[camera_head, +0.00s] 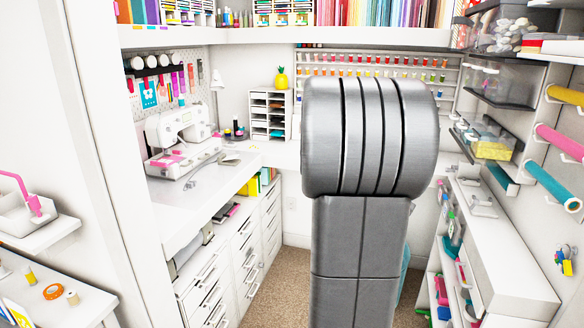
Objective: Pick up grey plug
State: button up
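I cannot make out a grey plug for certain in the head view. A small pale outlet plate (292,203) shows low on the back wall, and I cannot tell whether anything is plugged into it. Small greyish items (190,184) lie on the left worktop by the sewing machine, too small to identify. A large grey arm link of mine fills the middle of the view and hides part of the back wall, worktop and floor. My gripper is not in view.
A white sewing machine (180,138) stands on the left worktop (184,218), above white drawers (232,262). Shelves and a long white counter (503,250) line the right side. A brown carpet (278,302) shows between them. A small shelf (38,236) juts out at left.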

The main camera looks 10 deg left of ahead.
aim_at(192, 184)
jog(key=i+u, duration=0.2)
jog(key=i, duration=0.35)
jog(key=i+l+u, duration=0.25)
jog(key=i, duration=0.3)
jog(key=i+l+u, duration=0.2)
jog(key=i, duration=0.35)
jog(key=i+u, duration=0.25)
jog(key=u, duration=0.2)
jog(key=i+u, duration=0.2)
jog(key=u, duration=0.25)
jog(key=i+l+u, duration=0.15)
jog(key=u, duration=0.35)
jog(key=i+l+u, duration=0.25)
jog(key=u, duration=0.2)
jog(key=i+l+u, duration=0.3)
jog(key=u, duration=0.15)
jog(key=i+l+u, duration=0.2)
jog(key=l+u, duration=0.25)
